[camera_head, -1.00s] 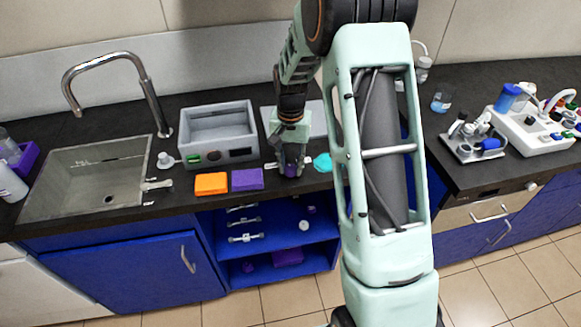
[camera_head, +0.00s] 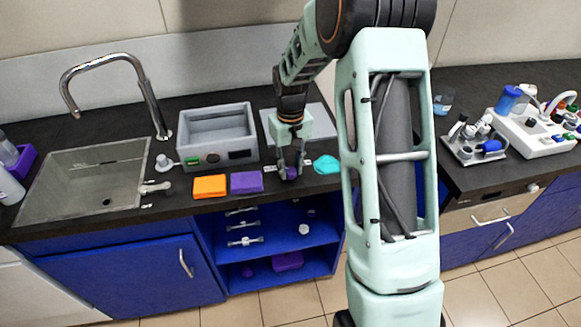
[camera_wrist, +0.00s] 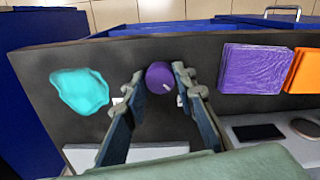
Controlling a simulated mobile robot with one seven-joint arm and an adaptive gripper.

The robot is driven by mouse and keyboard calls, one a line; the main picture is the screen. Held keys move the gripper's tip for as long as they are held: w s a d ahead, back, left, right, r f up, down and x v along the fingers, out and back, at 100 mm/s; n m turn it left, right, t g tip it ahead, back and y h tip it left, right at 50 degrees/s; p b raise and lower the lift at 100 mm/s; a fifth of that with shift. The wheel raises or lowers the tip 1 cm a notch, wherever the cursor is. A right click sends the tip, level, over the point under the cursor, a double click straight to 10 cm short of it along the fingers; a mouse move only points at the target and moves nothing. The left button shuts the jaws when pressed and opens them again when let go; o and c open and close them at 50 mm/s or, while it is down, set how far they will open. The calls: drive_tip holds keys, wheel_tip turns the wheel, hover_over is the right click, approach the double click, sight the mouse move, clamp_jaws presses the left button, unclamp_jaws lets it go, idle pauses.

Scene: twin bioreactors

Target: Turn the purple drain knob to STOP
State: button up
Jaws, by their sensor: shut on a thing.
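The purple drain knob (camera_wrist: 160,77) is a round knob with a small white mark near its lower right edge in the wrist view. It sits on the dark counter near the front edge, and in the head view (camera_head: 291,173) it is largely hidden by the fingers. My gripper (camera_wrist: 160,80) is shut on the knob, with one finger on each side of it. In the head view my gripper (camera_head: 289,172) points down at the counter. A white label (camera_wrist: 117,101) beside the knob is partly covered by a finger, and its text is not readable.
A teal cloth-like piece (camera_head: 326,165) lies right of my gripper. Purple (camera_head: 247,182) and orange (camera_head: 210,186) pads lie to its left. A grey open-topped box (camera_head: 217,135) stands behind the pads, with the sink (camera_head: 85,185) farther left. Open blue shelves are below.

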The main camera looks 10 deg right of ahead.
sight(290, 170)
idle(0.4)
drive_tip(key=o, duration=1.2)
drive_tip(key=shift+c, duration=0.2)
drive_tip(key=shift+r, duration=0.1)
wheel_tip(290, 170, up, 12)
